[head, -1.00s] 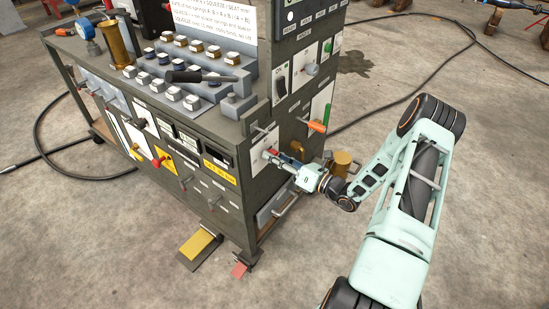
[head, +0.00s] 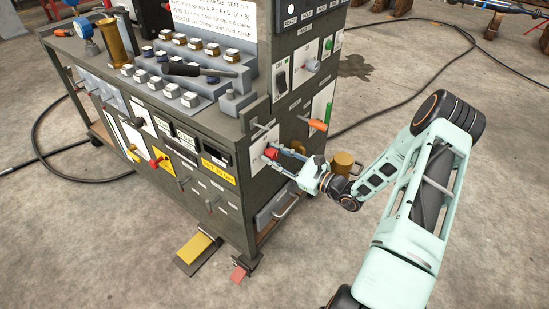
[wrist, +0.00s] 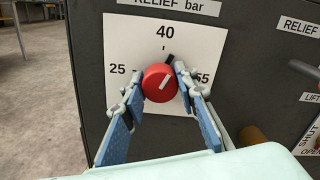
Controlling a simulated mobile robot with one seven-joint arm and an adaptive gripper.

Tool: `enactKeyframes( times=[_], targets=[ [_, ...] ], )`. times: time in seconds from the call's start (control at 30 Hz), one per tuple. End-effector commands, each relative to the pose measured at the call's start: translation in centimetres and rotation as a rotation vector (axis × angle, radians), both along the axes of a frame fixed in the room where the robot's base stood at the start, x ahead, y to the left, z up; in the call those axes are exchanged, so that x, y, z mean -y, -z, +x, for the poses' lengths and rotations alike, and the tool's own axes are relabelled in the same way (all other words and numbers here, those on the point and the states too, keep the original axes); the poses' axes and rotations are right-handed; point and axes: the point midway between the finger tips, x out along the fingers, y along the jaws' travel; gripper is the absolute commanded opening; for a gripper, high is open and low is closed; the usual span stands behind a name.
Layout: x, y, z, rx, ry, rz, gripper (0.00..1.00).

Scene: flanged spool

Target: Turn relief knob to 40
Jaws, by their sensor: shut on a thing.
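The red relief knob (wrist: 159,84) sits on a white dial plate (wrist: 122,38) marked 25 at left, 40 at top and 55 at right. A short black mark stands just above the knob, a little right of the 40. My gripper (wrist: 159,80) is shut on the knob, one finger on its left and one on its right. In the head view the knob (head: 270,153) shows red on the cart's right side, with my gripper (head: 283,160) at it.
The dark test cart (head: 258,190) carries other controls around the knob, including an orange-handled lever (head: 316,126) above right. In the wrist view a grey lever (wrist: 303,69) stands at right. A brass cylinder (head: 342,161) is behind my wrist. Open floor lies right of the cart.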

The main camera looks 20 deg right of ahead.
Motion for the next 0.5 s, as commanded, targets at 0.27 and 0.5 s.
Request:
enactKeyframes(
  times=[0.27,0.5],
  targets=[
    [0.01,0.23,-0.04,0.133,0.000,-0.172,0.03],
    [0.01,0.15,-0.04,0.207,0.000,-0.266,0.03]
  ],
)
